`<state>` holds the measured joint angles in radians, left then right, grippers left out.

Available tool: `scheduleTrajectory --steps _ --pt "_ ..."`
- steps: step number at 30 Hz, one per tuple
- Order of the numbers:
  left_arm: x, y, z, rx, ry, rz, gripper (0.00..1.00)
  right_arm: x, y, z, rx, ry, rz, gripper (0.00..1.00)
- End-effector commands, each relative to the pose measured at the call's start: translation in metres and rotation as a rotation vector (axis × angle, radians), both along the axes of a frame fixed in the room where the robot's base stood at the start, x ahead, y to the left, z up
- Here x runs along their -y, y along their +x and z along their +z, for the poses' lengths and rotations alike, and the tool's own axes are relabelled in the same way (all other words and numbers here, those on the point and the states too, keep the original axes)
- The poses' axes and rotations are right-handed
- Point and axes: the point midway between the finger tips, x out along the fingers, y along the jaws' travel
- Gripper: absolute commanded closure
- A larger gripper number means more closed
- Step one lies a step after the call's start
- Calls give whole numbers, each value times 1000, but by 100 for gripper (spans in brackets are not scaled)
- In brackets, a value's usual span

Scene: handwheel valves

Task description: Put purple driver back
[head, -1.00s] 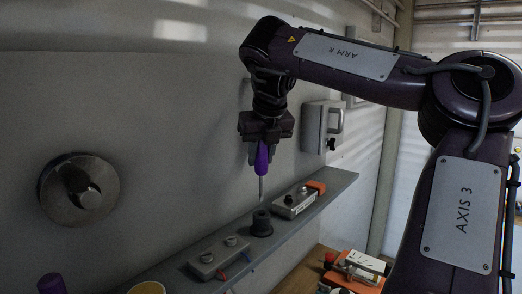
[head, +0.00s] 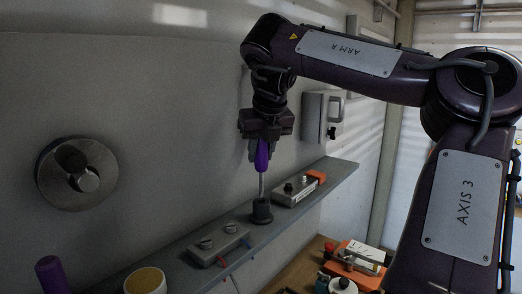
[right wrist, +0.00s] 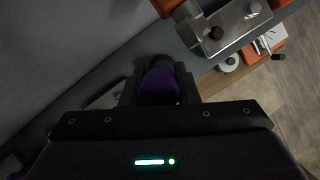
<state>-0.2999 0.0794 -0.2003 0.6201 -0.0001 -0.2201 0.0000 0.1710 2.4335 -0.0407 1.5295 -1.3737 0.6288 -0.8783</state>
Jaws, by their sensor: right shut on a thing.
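The purple driver (head: 262,156) hangs upright, handle up, in my right gripper (head: 263,148), which is shut on the handle. Its thin metal shaft points straight down. The shaft's lower end meets the top of a black round holder (head: 262,212) on the grey shelf; I cannot tell how far the tip is inside. In the right wrist view the purple handle (right wrist: 159,88) shows between the fingers (right wrist: 158,92), with the dark holder partly hidden beyond it. My left gripper is not in view.
On the shelf (head: 178,266), a grey box with two knobs (head: 219,243) stands left of the holder, and a grey-orange device (head: 298,188) right of it. A yellow-topped round container (head: 146,281) and a purple cylinder (head: 50,274) are lower left.

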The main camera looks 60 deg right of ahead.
Motion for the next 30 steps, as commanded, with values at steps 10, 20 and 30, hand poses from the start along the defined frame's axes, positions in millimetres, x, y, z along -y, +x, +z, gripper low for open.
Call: scheduleTrajectory --steps 10,20,30 --pt "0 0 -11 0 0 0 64 0 0 -19 0 0 1 100" --pt "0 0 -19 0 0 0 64 0 0 -35 1 1 -1 100" --pt "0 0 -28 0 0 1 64 0 0 -53 0 0 1 100"
